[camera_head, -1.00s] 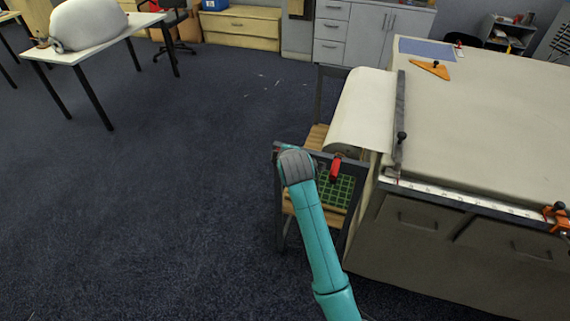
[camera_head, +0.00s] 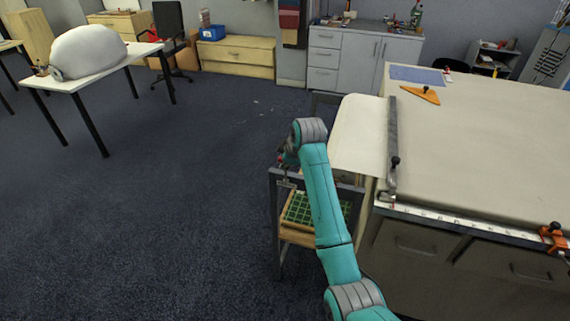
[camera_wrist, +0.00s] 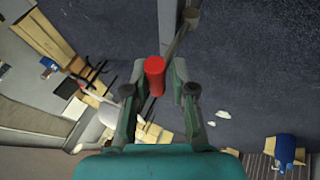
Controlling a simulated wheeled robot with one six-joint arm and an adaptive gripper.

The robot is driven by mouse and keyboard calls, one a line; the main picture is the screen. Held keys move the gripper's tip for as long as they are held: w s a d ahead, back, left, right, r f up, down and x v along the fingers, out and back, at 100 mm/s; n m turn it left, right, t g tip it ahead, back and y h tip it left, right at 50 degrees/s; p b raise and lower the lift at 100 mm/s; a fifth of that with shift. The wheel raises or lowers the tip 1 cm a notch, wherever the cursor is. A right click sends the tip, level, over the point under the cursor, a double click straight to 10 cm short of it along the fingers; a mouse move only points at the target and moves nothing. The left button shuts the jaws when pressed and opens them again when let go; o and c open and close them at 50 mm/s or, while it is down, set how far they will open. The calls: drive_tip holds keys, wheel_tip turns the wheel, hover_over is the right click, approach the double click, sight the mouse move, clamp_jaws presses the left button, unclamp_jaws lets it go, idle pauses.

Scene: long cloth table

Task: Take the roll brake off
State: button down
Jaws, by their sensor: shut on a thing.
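The roll brake shows as a red handle (camera_wrist: 154,76) between my fingers in the wrist view, with a narrow grey-brown bar (camera_wrist: 180,35) running up behind it. My gripper (camera_wrist: 159,72) is shut on the red handle. In the head view, my gripper (camera_head: 286,160) is at the left end of the dark roll stand (camera_head: 274,215), largely hidden by my wrist, with a little red (camera_head: 281,160) showing. Whether the bar is still joined to the stand is hidden.
The long cloth table (camera_head: 480,150) fills the right, with a dark bar (camera_head: 392,140) along its left edge and an orange clamp (camera_head: 552,236) at its near edge. A green cutting mat (camera_head: 300,208) lies low within the stand. Open carpet lies left.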

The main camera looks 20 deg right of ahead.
drive_tip(key=shift+w+d, duration=0.2)
drive_tip(key=shift+d, duration=0.1)
drive_tip(key=c, duration=1.3)
unclamp_jaws()
drive_tip(key=shift+c, duration=0.2)
drive_tip(key=shift+o, duration=1.2)
drive_tip(key=shift+w+d+f, duration=0.1)
drive_tip(key=shift+a, duration=0.2)
drive_tip(key=a+v, duration=0.1)
drive_tip(key=v, duration=1.1)
drive_tip(key=shift+d, duration=0.45)
